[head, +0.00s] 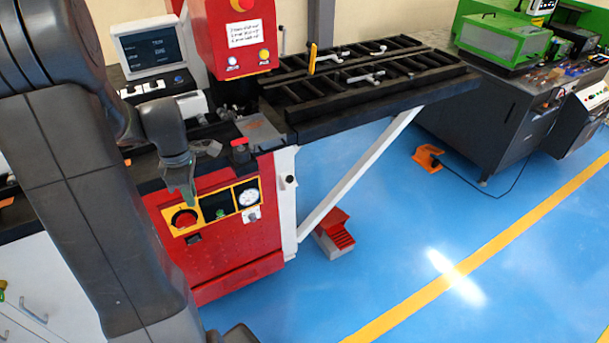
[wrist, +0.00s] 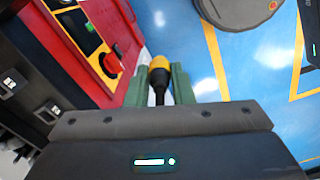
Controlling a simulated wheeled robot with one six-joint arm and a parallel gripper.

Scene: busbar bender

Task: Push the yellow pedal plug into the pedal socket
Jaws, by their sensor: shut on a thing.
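The yellow pedal plug (wrist: 160,65), with a black rear part, is held between the green fingers of my gripper (wrist: 160,82) in the wrist view. In the head view my gripper (head: 188,195) points down in front of the red machine's panel, close to the red stop button (head: 184,218). The plug is too small or hidden to make out there. A small dark fitting (head: 193,238) sits below that button, and a small white box (head: 252,214) sits below the gauge. I cannot tell which, if either, is the pedal socket.
A red foot pedal (head: 335,235) stands on the blue floor beneath the black roller table (head: 370,75). A white diagonal brace (head: 360,175) runs under that table. An orange pedal (head: 428,157) with a cable lies farther right. The floor in front of the panel is largely free.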

